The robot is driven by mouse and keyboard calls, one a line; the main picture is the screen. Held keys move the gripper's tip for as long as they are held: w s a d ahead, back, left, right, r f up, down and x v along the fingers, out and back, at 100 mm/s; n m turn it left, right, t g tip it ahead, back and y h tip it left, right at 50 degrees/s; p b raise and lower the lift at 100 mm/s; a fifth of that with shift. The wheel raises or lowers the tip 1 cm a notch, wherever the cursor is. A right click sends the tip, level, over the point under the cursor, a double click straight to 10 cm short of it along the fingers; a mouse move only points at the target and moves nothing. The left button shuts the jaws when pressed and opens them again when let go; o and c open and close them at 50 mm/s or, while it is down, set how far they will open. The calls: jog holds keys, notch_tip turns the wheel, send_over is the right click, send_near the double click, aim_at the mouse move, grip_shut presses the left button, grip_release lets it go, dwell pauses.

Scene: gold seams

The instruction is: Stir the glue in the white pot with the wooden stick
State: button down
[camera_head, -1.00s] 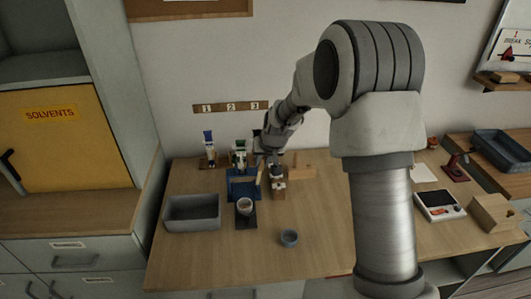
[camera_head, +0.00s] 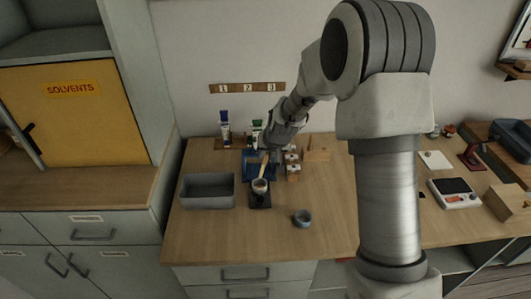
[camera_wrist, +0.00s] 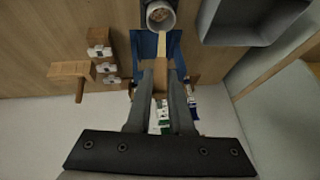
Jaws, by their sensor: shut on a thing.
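The white pot (camera_head: 260,190) stands on a dark base at the front of the blue holder, with brownish contents visible inside it in the wrist view (camera_wrist: 148,16). My gripper (camera_head: 270,150) is shut on the wooden stick (camera_head: 263,166), above and behind the pot. The stick leans down from the fingers toward the pot, and its lower end appears at or over the pot's mouth. It also shows in the wrist view (camera_wrist: 161,46), between my fingers (camera_wrist: 161,73). I cannot tell whether its tip touches the glue.
A grey tray (camera_head: 207,204) lies left of the pot, and a small grey cup (camera_head: 302,218) stands to its right in front. The blue holder (camera_wrist: 146,44) is under my fingers. Tubes (camera_head: 225,128) stand behind. White-topped blocks (camera_head: 293,165) are close on the right.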

notch_tip(320, 180, down, 2)
jog(key=shift+s+d+f+b, duration=0.1)
jog(key=shift+f+b, duration=0.15)
jog(key=shift+b, duration=0.5)
jog(key=shift+w+a+f+b, duration=0.1)
jog(key=shift+a+f+b, duration=0.05)
jog(key=shift+f+b, duration=0.55)
jog(key=shift+w+a+f+b, duration=0.15)
jog(key=shift+f+b, duration=0.35)
jog(key=shift+f, duration=0.35)
jog(key=shift+w, duration=0.1)
